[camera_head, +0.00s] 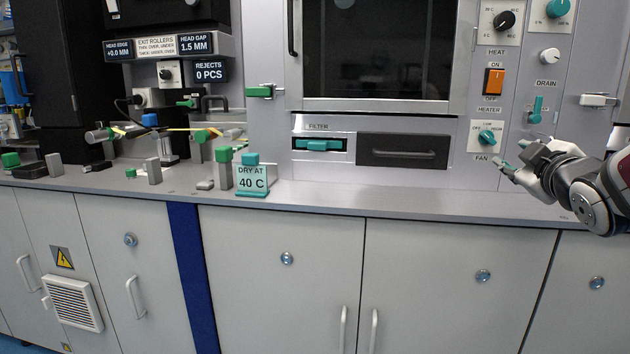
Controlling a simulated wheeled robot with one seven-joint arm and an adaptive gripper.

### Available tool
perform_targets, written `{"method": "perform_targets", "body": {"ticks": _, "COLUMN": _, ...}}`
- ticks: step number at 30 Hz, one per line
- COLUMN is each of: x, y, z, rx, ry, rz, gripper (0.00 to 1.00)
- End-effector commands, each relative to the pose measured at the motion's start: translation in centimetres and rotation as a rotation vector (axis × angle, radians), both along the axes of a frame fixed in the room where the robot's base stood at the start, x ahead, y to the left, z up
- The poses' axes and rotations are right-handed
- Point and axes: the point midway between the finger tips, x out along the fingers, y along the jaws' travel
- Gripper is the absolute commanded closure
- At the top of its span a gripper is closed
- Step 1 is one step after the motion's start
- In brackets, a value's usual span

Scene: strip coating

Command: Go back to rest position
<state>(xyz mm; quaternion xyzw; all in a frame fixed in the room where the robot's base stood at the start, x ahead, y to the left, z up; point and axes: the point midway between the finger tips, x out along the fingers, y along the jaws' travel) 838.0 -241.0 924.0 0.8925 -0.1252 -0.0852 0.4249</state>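My gripper (512,166) is at the right of the head view, in front of the machine's control panel and a little above the counter's front part. Its fingers point left, and the fingertips look spread apart with nothing seen between them. The teal fan knob (487,138) is just up and left of the fingers. I cannot tell from this view whether a fingertip touches the panel; a gap shows between the fingers and the knob. My arm enters from the right edge.
The grey counter (400,197) is clear in the middle. A "DRY AT 40 C" sign (251,180) and several small fixtures stand at the left. A filter handle (317,145), drawer (403,151), orange heater switch (493,82) and drain lever (536,110) are on the machine's front.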

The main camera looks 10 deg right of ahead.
Motion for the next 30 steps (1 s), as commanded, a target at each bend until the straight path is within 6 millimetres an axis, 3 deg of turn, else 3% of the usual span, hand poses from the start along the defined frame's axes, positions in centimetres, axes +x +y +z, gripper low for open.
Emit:
{"method": "perform_targets", "body": {"ticks": 5, "x": -2.2, "y": 2.8, "z": -2.4, "rx": 0.157, "ry": 0.141, "rz": -0.071, "gripper": 0.65}}
{"method": "perform_targets", "body": {"ticks": 11, "x": -7.5, "y": 7.4, "z": -6.9, "rx": 0.388, "ry": 0.360, "rz": -0.176, "gripper": 0.65}}
{"method": "perform_targets", "body": {"ticks": 17, "x": -14.9, "y": 12.8, "z": -11.4, "rx": 0.599, "ry": 0.606, "rz": -0.273, "gripper": 0.65}}
{"method": "perform_targets", "body": {"ticks": 21, "x": -21.1, "y": 16.7, "z": -14.0, "rx": 0.723, "ry": 0.792, "rz": -0.337, "gripper": 0.65}}
{"method": "perform_targets", "body": {"ticks": 30, "x": -32.1, "y": 22.2, "z": -16.7, "rx": 0.855, "ry": 1.111, "rz": -0.439, "gripper": 0.65}}
